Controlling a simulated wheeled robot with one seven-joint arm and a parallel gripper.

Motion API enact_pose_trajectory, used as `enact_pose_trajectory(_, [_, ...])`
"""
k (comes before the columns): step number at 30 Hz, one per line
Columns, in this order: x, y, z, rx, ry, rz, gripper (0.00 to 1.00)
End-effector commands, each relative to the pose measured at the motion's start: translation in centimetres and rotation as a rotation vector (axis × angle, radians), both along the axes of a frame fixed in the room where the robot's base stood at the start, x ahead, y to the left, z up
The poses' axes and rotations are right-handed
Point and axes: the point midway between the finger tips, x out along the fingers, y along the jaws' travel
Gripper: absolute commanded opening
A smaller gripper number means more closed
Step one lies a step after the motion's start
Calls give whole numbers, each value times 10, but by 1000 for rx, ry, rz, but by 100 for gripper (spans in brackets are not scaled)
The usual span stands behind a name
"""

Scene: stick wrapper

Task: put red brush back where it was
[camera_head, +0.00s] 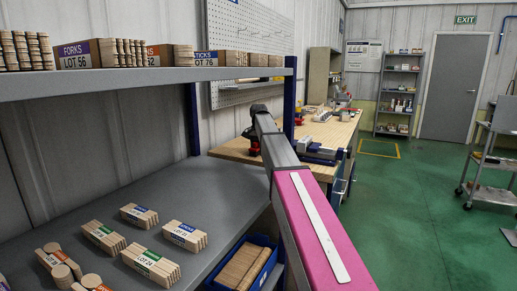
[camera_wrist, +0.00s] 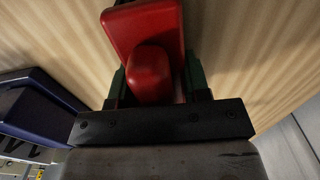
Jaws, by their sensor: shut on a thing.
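The red brush (camera_wrist: 143,30) shows at the top middle of the wrist view, with a wide block and a rounded part nearer the camera. My gripper (camera_wrist: 152,85) is shut on the rounded part, with a dark green finger on each side. In the head view my gripper (camera_head: 250,134) hangs at the end of my arm above the near end of the wooden workbench (camera_head: 228,150). A small red patch, the brush (camera_head: 254,148), shows just below it. I cannot tell whether the brush touches the bench top.
A blue vise (camera_head: 318,153) is on the bench right of my gripper; a blue body, likely the vise (camera_wrist: 38,112), is at left in the wrist view. A grey shelf (camera_head: 95,190) with wooden stick bundles is at left. Green floor (camera_head: 420,200) is open at right.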

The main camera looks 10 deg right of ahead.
Motion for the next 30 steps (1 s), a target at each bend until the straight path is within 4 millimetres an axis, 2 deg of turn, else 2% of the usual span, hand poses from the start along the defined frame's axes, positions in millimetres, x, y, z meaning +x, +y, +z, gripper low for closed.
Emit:
enact_pose_trajectory(6, [0, 0, -3, 0, 0, 0, 21])
enact_pose_trajectory(7, [0, 0, -2, 0, 0, 0, 53])
enact_pose_trajectory(9, [0, 0, -2, 0, 0, 0, 69])
enact_pose_trajectory(20, [0, 0, 3, 0, 0, 0, 69])
enact_pose_trajectory(23, [1, 0, 14, 0, -2, 0, 69])
enact_pose_trajectory(30, [2, 0, 62, 0, -2, 0, 69])
